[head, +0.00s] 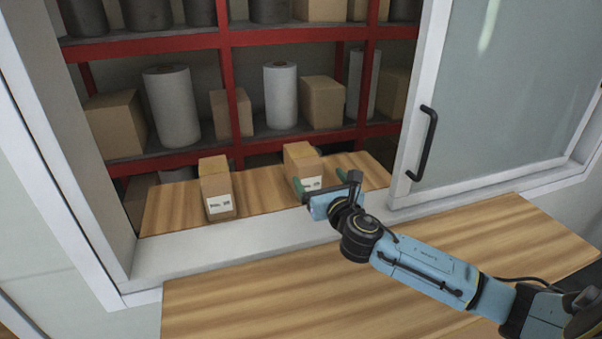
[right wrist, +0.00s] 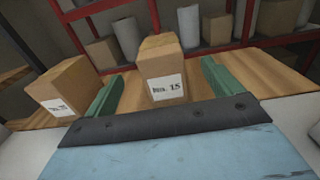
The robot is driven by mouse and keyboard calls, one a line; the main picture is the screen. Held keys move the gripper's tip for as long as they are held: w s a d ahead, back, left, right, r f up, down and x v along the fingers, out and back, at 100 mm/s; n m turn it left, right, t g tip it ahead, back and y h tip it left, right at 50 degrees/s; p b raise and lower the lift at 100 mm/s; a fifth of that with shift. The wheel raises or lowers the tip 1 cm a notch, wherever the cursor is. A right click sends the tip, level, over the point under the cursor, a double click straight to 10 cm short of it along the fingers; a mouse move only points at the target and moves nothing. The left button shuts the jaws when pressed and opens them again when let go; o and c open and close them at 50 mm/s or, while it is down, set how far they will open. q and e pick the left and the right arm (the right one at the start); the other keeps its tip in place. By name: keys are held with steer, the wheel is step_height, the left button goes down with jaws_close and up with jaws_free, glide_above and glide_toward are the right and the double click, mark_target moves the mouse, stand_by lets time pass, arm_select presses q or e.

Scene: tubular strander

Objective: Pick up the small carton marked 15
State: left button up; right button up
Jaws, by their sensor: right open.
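The small carton marked 15 (right wrist: 162,66) is a brown box with a white label, upright on the wooden surface in the right wrist view. In the head view this carton (head: 303,161) is the right one of two, partly covered by my gripper. My right gripper (head: 320,183) is open, its green fingers (right wrist: 160,85) spread to either side of the carton with nothing held. The fingers look apart from the carton's sides. A second carton (head: 216,188) stands to the left; its label is too small to read surely. My left gripper is not in view.
Red shelves (head: 300,35) with rolls and boxes stand behind the cartons. A sliding glass panel with a black handle (head: 422,145) is at the right. A white sill (head: 240,250) and a wooden counter (head: 260,300) lie in front.

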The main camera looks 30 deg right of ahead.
mark_target(305, 155)
steer(key=x, duration=0.4)
steer(key=shift+w, duration=0.35)
steer(key=shift+w+d, duration=0.2)
steer(key=shift+w, duration=0.45)
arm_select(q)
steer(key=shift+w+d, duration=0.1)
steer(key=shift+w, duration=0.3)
arm_select(e)
steer(key=shift+x, duration=2.45)
steer(key=shift+r, duration=0.15)
steer(key=c, duration=1.4)
